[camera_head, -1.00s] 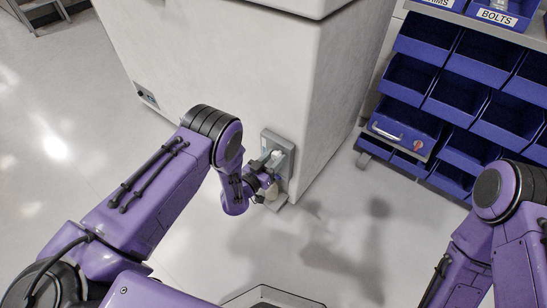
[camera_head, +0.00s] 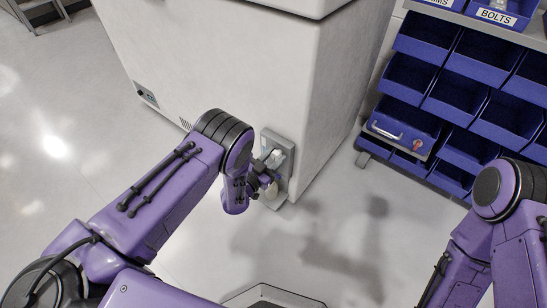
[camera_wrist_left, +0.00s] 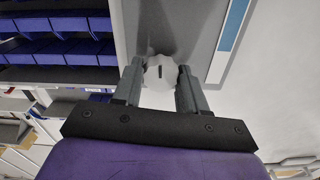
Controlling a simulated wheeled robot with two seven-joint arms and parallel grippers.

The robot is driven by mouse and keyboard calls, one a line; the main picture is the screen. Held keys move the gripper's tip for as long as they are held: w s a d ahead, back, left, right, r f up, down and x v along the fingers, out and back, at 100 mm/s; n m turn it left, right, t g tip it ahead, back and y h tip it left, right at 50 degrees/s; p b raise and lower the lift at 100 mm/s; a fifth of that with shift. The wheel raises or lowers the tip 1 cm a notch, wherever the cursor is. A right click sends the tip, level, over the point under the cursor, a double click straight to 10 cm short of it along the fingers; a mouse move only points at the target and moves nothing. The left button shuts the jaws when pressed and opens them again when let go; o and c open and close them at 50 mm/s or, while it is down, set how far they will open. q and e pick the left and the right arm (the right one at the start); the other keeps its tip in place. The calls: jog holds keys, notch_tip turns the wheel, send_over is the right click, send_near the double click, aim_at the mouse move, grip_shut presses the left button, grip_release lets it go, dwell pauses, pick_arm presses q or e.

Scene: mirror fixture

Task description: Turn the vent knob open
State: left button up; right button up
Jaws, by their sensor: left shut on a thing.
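The vent knob (camera_wrist_left: 160,73) is a pale, scalloped round knob with a short dark mark, standing nearly upright in the left wrist view. It sits on a grey plate (camera_wrist_left: 205,25), which in the head view is the grey panel (camera_head: 288,142) low on the corner of a white cabinet. My left gripper (camera_wrist_left: 160,84) is shut on the knob, one finger on each side. In the head view my left gripper (camera_head: 268,180) is at the panel, and the wrist and fingers hide much of the knob. My right gripper is out of view.
The white cabinet (camera_head: 230,70) fills the middle back. A rack of blue bins (camera_head: 457,95) stands at the right. My right arm is at the lower right. The floor (camera_head: 330,215) between cabinet, rack and arms is clear.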

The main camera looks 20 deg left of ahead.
pick_arm(q)
jog(key=o, duration=1.1)
jog(key=shift+c, duration=0.2)
jog(key=p+v, duration=0.2)
jog(key=v, duration=0.8)
jog(key=shift+s, duration=0.25)
jog(key=shift+a, duration=0.1)
